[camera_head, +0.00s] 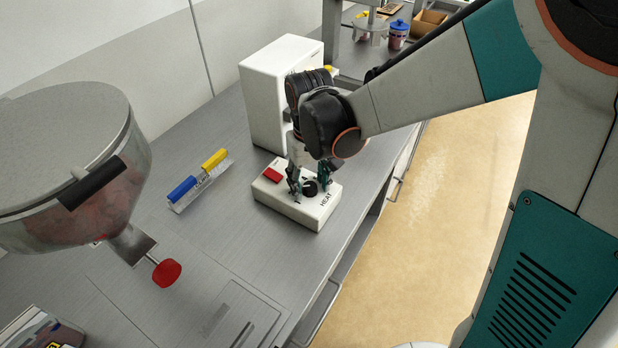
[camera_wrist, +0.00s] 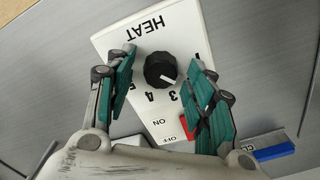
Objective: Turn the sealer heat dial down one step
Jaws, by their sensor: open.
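The sealer's white control box (camera_head: 284,213) sits on the grey bench, with a red switch (camera_head: 272,175) and the word HEAT on its top. The black heat dial (camera_head: 311,187) stands on that top. In the wrist view the dial (camera_wrist: 160,68) shows a white pointer mark directed toward the lower right, near the 3; a 4 is printed beside it. My gripper (camera_wrist: 161,88) is open, its green-padded fingers on either side of the dial with gaps between. In the head view my gripper (camera_head: 309,186) points down over the box. The fingers hide some of the scale numbers.
A tall white housing (camera_head: 275,90) stands behind the box. A metal hopper (camera_head: 70,165) with a red knob (camera_head: 166,272) is at the left. A holder with blue and yellow pieces (camera_head: 200,180) lies left of the box. The bench in front is mostly clear.

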